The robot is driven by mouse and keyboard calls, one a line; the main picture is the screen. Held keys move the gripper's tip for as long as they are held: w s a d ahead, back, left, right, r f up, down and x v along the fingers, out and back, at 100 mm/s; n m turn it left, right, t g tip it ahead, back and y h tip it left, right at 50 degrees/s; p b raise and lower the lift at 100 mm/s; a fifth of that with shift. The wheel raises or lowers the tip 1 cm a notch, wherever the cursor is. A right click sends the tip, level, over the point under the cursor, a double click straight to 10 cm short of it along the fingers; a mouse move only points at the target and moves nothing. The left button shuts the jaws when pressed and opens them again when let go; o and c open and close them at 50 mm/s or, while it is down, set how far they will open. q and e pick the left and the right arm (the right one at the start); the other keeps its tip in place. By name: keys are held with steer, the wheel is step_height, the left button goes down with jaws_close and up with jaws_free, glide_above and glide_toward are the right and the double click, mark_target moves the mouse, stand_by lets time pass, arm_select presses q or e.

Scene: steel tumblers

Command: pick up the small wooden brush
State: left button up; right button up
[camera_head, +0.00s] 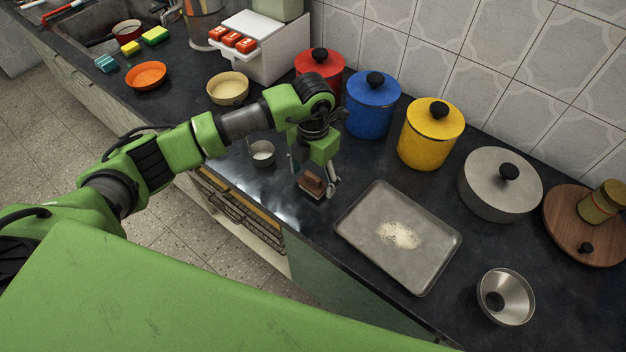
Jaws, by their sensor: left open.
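The small wooden brush (311,182) is a brown block on the dark counter near its front edge, left of the metal tray. My left gripper (314,178) reaches down over it from above. Its fingers are open, with one visible on the right side of the brush. The gripper body hides part of the brush's top and far side. I cannot tell whether the fingers touch it. My right gripper is not in view.
A metal tray (365,246) with pale crumbs lies right of the brush. A small steel cup (262,152) stands to the left. Red (322,68), blue (372,112) and yellow (428,145) canisters stand behind. A steel funnel-like bowl (518,296) is at the right.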

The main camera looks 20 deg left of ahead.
arm_select(q)
steer(key=shift+f, duration=0.15)
steer(key=shift+c, duration=0.4)
steer(key=c, duration=1.1)
